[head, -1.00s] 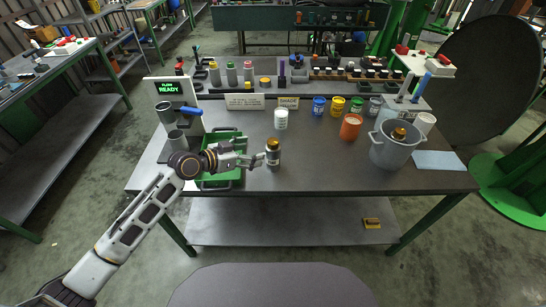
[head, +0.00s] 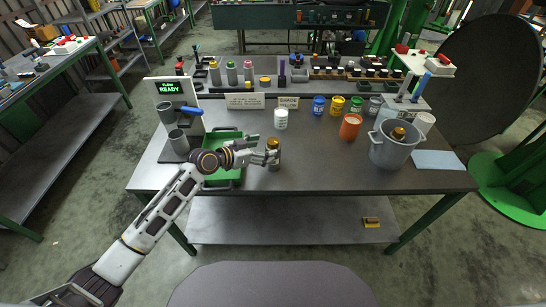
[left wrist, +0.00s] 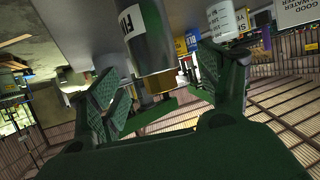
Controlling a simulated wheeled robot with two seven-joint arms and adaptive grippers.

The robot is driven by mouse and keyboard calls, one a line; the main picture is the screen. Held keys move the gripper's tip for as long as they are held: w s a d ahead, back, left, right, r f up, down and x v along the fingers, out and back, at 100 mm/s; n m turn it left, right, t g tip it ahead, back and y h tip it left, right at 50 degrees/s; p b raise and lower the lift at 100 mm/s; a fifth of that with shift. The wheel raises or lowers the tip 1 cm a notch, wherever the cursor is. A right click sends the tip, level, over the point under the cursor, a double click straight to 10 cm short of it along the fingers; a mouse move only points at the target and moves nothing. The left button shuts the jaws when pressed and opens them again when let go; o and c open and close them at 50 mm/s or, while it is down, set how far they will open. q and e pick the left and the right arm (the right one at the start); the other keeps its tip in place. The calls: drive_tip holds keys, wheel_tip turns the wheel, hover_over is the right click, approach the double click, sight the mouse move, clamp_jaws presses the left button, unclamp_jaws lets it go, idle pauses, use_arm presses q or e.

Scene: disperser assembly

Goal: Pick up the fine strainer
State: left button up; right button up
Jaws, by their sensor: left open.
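My right gripper is out of view.
A green tray (head: 238,178) lies under my left forearm. A white labelled cup (head: 281,118) stands behind the strainer. An orange cup (head: 350,126) and a grey pot (head: 391,155) stand to the right. The table (head: 320,172) between strainer and pot is clear.

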sight(268, 148)
use_arm(q)
drive_tip(key=shift+d, duration=0.15)
drive_tip(key=shift+p+x, duration=0.5)
drive_tip(key=shift+x, duration=2)
drive_tip(key=shift+s+f, duration=0.15)
drive_tip(key=shift+s, duration=0.05)
drive_tip(key=shift+c, duration=0.4)
drive_tip(key=c, duration=1.4)
drive_tip(key=shift+w, duration=0.1)
clamp_jaws()
drive_tip(key=shift+r, duration=0.25)
drive_tip(key=shift+r, duration=4.9)
